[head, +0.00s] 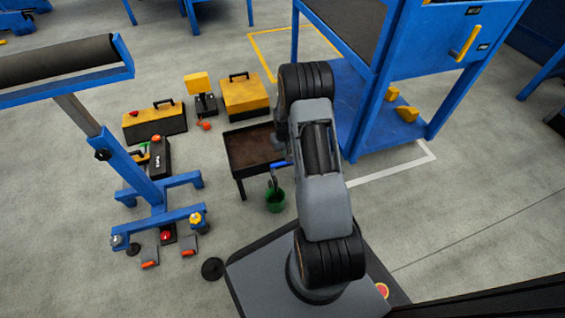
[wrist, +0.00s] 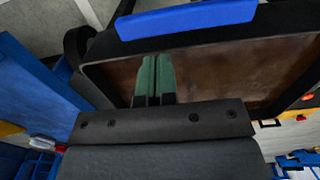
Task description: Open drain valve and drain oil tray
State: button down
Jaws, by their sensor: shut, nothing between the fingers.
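The oil tray (head: 240,170) is a dark, shallow rectangular pan on legs, brown inside; my arm covers its right part in the head view. A small blue handle at the drain valve (head: 279,167) shows at the tray's near edge, above a green bucket (head: 275,200) on the floor. In the wrist view, my gripper (wrist: 155,60) has its green fingers shut with nothing between them, seen against the tray's brown inside (wrist: 225,75). A blue bar (wrist: 187,20) lies past the tray rim; I cannot tell for sure that it is the valve handle. The head view hides my gripper.
A blue machine frame (head: 362,115) stands close on the right. Toolboxes (head: 242,97) sit behind the tray. A blue wheeled stand (head: 150,190) with small items around its base is at left. Floor between stand and bucket is mostly clear.

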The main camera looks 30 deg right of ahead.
jog(key=shift+s+a+f+p, duration=0.15)
jog(key=shift+s+p, duration=0.15)
jog(key=shift+s, duration=0.5)
jog(key=shift+s+a+r+p, duration=0.15)
jog(key=shift+s+p, duration=0.15)
jog(key=shift+s, duration=0.5)
jog(key=shift+s+f, duration=0.1)
notch_tip(320, 180, up, 7)
jog(key=p, duration=0.5)
jog(key=shift+w, duration=0.2)
